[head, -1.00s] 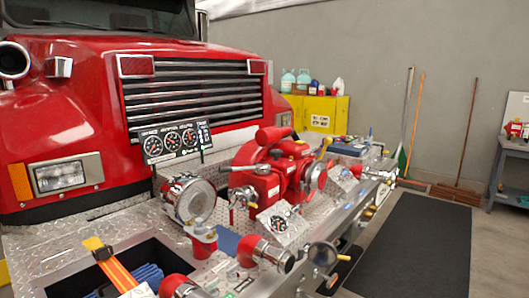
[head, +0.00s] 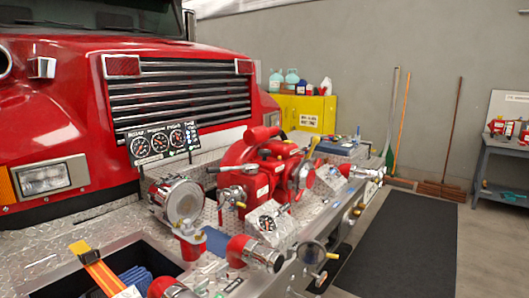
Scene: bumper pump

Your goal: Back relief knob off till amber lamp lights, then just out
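The red bumper pump (head: 270,170) sits on the diamond-plate bumper in front of the truck grille. A black gauge panel (head: 162,143) with several round dials stands on posts to its left. Small marks at that panel's right end are too small to tell whether any is an amber lamp or lit. A silver box with a round gauge (head: 268,222) sits in front of the pump. I cannot tell for certain which small fitting is the relief knob. Neither of my grippers shows in the head view.
A round capped fitting (head: 183,202), red-collared outlets (head: 250,252) and an open bin with an orange strap (head: 97,268) crowd the bumper. A dark mat (head: 400,240) lies on clear floor at right. A yellow cabinet (head: 304,114), brooms and a grey bench (head: 485,150) stand behind.

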